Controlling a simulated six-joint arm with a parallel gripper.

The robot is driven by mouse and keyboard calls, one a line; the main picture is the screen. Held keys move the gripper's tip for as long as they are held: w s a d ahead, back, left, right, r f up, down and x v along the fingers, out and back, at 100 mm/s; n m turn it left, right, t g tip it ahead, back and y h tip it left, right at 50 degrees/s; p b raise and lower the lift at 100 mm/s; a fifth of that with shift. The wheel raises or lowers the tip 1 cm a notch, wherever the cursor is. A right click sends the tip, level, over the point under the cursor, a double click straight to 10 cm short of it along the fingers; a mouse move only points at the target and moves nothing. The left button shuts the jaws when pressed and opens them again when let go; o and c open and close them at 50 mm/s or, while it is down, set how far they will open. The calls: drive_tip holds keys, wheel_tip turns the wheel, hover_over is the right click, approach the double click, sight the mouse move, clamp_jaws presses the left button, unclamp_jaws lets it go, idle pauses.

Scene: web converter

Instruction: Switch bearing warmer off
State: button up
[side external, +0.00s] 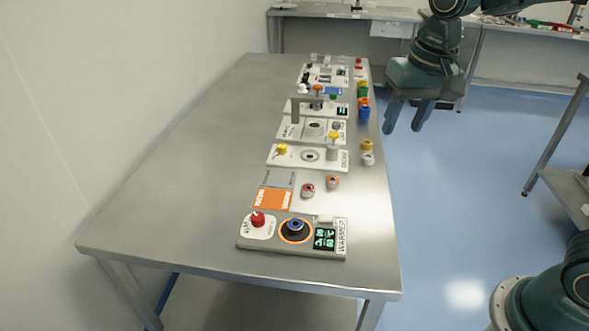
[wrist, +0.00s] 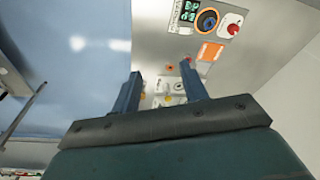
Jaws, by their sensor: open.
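The bearing warmer (side external: 292,250) is a grey panel marked WARMER at the near end of the steel table. It carries a red knob or switch (side external: 257,219) on a white plate at its left, an orange-ringed round seat with a dark blue part (side external: 295,227) in the middle, and a lit green display (side external: 324,238) at its right. In the wrist view the warmer (wrist: 188,27) is at the top, with its red switch (wrist: 232,28) at the right. My gripper (side external: 408,116) is open and empty, above the floor right of the table's far half, well away from the warmer.
Other panels with yellow knobs (side external: 281,149) stand in a row farther along the table (side external: 180,190). Small coloured parts (side external: 363,105) line its right edge. An orange card (side external: 272,198) and two small ringed parts (side external: 332,181) lie behind the warmer. The table's left half is clear.

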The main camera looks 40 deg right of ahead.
drive_tip(key=w+a+f+m+g, duration=0.2)
drive_tip(key=w+a+f, duration=0.2)
drive_tip(key=w+f, duration=0.4)
drive_tip(key=m+g+h, duration=0.1)
drive_tip(key=m+g, duration=0.1)
drive_tip(key=m, duration=0.1)
hover_over(326, 218)
drive_tip(key=w+a, duration=0.2)
wheel_tip(326, 218, down, 7)
drive_tip(key=shift+f, duration=0.25)
drive_tip(key=f, duration=0.4)
drive_tip(key=s+d+f, duration=0.1)
drive_tip(key=f, duration=0.8)
drive_tip(key=shift+s+d+f, duration=0.15)
drive_tip(key=shift+s+d, duration=0.15)
drive_tip(key=shift+s, duration=0.05)
drive_tip(key=c, duration=0.7)
